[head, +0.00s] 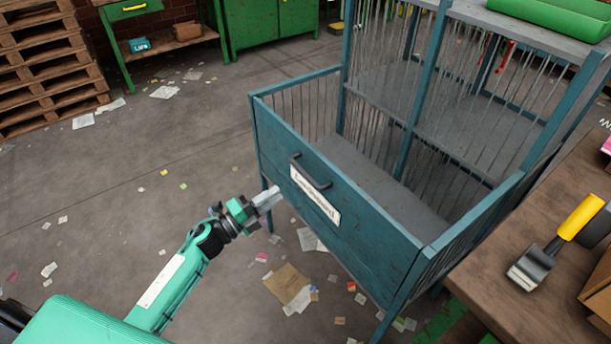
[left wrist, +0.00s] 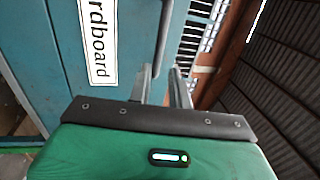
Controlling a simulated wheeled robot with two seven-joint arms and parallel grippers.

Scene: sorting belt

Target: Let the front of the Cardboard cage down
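The Cardboard cage is a blue metal frame with wire sides, standing in the middle and right of the head view. Its solid blue front (head: 345,233) is upright and carries a dark bar handle (head: 311,172) above a white label (head: 315,196). The label (left wrist: 98,45), reading "rdboard", also shows close up in the left wrist view. My left gripper (head: 274,197) is just in front of the panel, to the left of the label and handle in the picture. In the left wrist view its two fingers (left wrist: 163,82) stand apart with nothing visible between them. My right gripper is out of view.
A wooden table (head: 515,290) with a yellow-handled tool (head: 560,240) stands right of the cage. Loose paper and a brown cardboard piece (head: 287,284) lie on the floor. Pallets (head: 45,60) and a green bench (head: 165,45) are at the back. Floor on the left is mostly clear.

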